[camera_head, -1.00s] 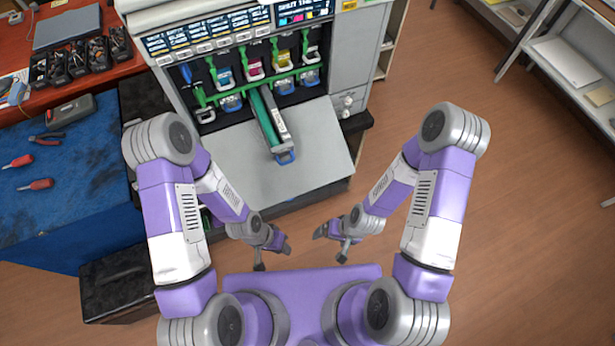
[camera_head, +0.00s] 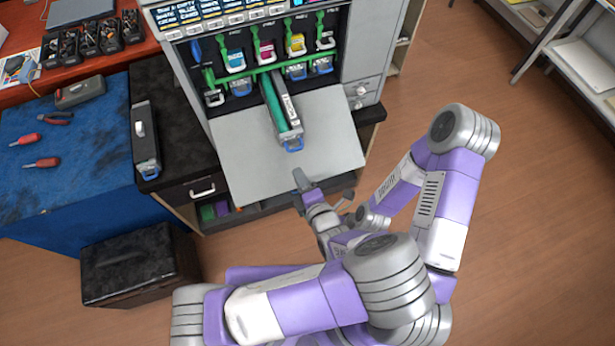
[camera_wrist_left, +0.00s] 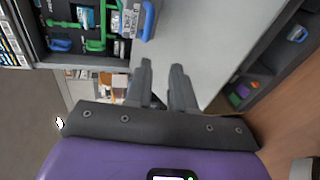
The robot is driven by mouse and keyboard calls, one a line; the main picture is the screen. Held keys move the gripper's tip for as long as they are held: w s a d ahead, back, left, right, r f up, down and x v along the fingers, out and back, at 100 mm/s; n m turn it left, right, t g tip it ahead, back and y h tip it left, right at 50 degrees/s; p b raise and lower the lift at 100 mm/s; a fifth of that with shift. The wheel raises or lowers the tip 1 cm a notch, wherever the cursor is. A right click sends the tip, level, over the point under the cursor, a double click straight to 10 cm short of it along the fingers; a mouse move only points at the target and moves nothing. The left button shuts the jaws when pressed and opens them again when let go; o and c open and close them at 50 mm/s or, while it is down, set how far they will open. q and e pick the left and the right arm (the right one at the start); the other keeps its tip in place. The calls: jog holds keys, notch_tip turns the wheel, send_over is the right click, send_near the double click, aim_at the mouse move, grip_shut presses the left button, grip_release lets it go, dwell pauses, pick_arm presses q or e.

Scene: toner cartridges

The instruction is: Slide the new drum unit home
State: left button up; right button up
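A long drum unit (camera_head: 282,108), green and grey with a blue end handle, sticks out of the middle of the open printer over its lowered front panel. The left wrist view shows its labelled end and blue handle (camera_wrist_left: 149,20) at the top. My left gripper (camera_head: 300,187) is in front of the panel's near edge, apart from the handle. In the left wrist view its two fingers (camera_wrist_left: 162,66) stand apart with nothing between them.
The open panel (camera_head: 245,155) lies under the drum unit. Colour cartridges (camera_head: 266,50) and green levers fill the printer bay. A second dark unit (camera_head: 145,140) with a blue handle lies on the black cabinet at left. A blue table (camera_head: 80,165) holds tools. A black box (camera_head: 135,265) stands on the floor.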

aim_at(296, 150)
pick_arm(q)
jog(key=shift+m+t+h, duration=0.4)
jog(key=shift+m+t, duration=0.1)
jog(key=shift+m, duration=0.2)
jog(key=shift+w+a+b, duration=0.2)
jog(key=shift+w+b, duration=0.25)
jog(key=shift+w, duration=1.15)
jog(key=shift+w+a+b, duration=0.15)
jog(key=shift+w+b, duration=0.25)
jog(key=shift+w, duration=1.15)
jog(key=shift+w+a+b, duration=0.2)
jog(key=shift+w+b, duration=0.25)
jog(key=shift+w, duration=1.15)
jog(key=shift+f, duration=0.1)
grip_shut()
